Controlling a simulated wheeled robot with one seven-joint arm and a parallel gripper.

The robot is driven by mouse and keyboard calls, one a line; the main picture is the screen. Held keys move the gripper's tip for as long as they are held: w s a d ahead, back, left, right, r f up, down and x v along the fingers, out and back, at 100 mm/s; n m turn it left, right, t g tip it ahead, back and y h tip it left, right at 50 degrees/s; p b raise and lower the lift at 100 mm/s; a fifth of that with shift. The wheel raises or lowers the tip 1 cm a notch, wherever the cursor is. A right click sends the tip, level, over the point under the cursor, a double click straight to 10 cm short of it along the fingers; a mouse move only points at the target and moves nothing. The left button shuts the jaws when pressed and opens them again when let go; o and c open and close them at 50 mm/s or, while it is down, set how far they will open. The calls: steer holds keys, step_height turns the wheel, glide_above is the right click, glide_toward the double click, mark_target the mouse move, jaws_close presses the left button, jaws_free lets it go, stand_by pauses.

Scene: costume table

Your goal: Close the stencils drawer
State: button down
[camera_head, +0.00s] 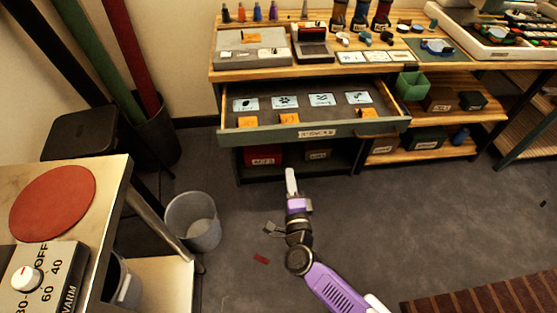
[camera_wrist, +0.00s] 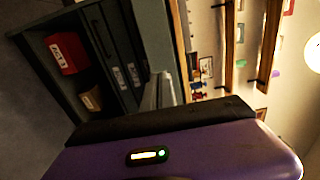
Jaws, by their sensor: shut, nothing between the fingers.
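The stencils drawer (camera_head: 290,131) is pulled out from under the wooden table top in the head view. It has a green-grey front with a label, and holds several stencil cards (camera_head: 322,100) and orange blocks (camera_head: 248,122). My gripper (camera_head: 290,172) is shut and empty, pointing up toward the drawer front. In the picture it lies just below the front's lower edge; I cannot tell whether it touches. In the wrist view, turned on its side, the gripper fingers (camera_wrist: 157,92) show beside a grey-green panel (camera_wrist: 155,35).
Below the drawer, a shelf holds a red labelled box (camera_head: 263,155). A grey bin (camera_head: 193,221) stands on the floor at left, beside a bench with a red disc (camera_head: 52,203). Paint bottles (camera_head: 360,15) stand on the table top. The floor right of my arm is mostly clear.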

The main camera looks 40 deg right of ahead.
mark_target(283, 136)
steer(key=b+x, duration=0.2)
steer(key=x, duration=1.1)
steer(key=shift+w+d, duration=0.2)
steer(key=shift+w, duration=0.05)
